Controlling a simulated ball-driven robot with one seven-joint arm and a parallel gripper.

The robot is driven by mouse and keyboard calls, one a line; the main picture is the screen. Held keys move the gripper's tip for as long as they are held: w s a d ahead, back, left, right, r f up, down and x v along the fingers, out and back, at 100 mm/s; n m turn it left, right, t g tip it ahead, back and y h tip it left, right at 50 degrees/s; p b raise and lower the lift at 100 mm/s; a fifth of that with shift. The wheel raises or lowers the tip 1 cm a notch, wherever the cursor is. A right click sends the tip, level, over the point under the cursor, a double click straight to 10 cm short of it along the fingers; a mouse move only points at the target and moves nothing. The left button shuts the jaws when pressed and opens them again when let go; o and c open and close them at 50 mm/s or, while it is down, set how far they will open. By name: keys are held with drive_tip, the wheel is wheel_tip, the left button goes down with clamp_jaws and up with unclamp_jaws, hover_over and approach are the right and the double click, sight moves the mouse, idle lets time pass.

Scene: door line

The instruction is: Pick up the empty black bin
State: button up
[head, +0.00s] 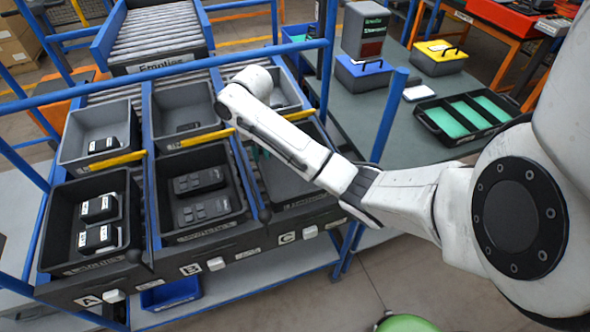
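A dark bin (287,190) sits at the front of lane C, partly behind my white arm. The part of its inside that shows looks bare and grey; the rest is hidden. Another bin (292,103) stands behind it in the same lane, mostly covered by my arm, so I cannot tell its contents. My arm reaches from the right across lane C and bends over the rack. My gripper is not clearly visible; a small dark greenish shape beneath the arm is too hidden to make out.
The front lane A bin (60,215) holds black parts with white labels, and the front lane B bin (160,205) holds dark parts. Blue rack rails (160,68) cross above the lanes. An "Empties" roller lane (155,30) runs behind. A black divided tray (430,127) lies on the right table.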

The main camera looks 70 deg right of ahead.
drive_tip(key=f, duration=0.2)
drive_tip(key=f+p, duration=0.1)
drive_tip(key=f, duration=0.5)
drive_tip(key=shift+a+f, duration=0.2)
drive_tip(key=shift+a, duration=0.05)
drive_tip(key=shift+c, duration=0.2)
clamp_jaws()
drive_tip(key=shift+w, duration=0.1)
idle(0.9)
